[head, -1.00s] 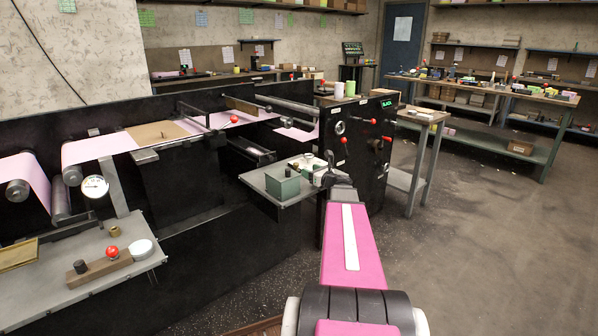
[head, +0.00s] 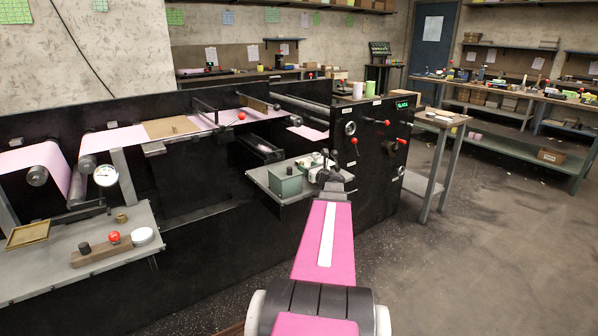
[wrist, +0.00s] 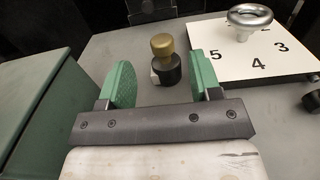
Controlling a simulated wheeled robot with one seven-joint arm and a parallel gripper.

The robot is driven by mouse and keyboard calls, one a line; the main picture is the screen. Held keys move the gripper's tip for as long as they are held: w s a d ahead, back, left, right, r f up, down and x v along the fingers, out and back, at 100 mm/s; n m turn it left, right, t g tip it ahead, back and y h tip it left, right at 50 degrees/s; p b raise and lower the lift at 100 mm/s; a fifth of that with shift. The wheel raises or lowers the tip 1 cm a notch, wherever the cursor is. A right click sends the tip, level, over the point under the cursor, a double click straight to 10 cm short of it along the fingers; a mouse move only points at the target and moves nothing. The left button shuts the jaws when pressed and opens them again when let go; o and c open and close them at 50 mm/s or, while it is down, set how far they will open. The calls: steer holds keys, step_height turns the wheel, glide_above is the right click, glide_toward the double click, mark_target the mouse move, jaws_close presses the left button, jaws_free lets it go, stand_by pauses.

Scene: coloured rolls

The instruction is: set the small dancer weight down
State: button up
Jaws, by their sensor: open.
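In the wrist view a small weight (wrist: 168,68) with a black body and a brass knob on top stands upright on a grey shelf (wrist: 105,47). I take it to be the small dancer weight. My gripper (wrist: 163,78) is open, with its green pads left and right of the weight's line; gaps show on both sides. The weight stands at or just beyond the fingertips. In the head view my gripper (head: 328,168) is over the shelf (head: 262,179) on the black machine; the weight is too small to make out there.
A green box (wrist: 38,95) stands close on the left. A white numbered board (wrist: 230,52) with a silver ring-like knob (wrist: 249,17) lies at the right.

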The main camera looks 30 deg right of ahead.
mark_target(300, 162)
steer(key=w, duration=0.7)
steer(key=shift+w+a, duration=0.15)
steer(key=shift+w, duration=0.15)
steer(key=c, duration=1)
jaws_close()
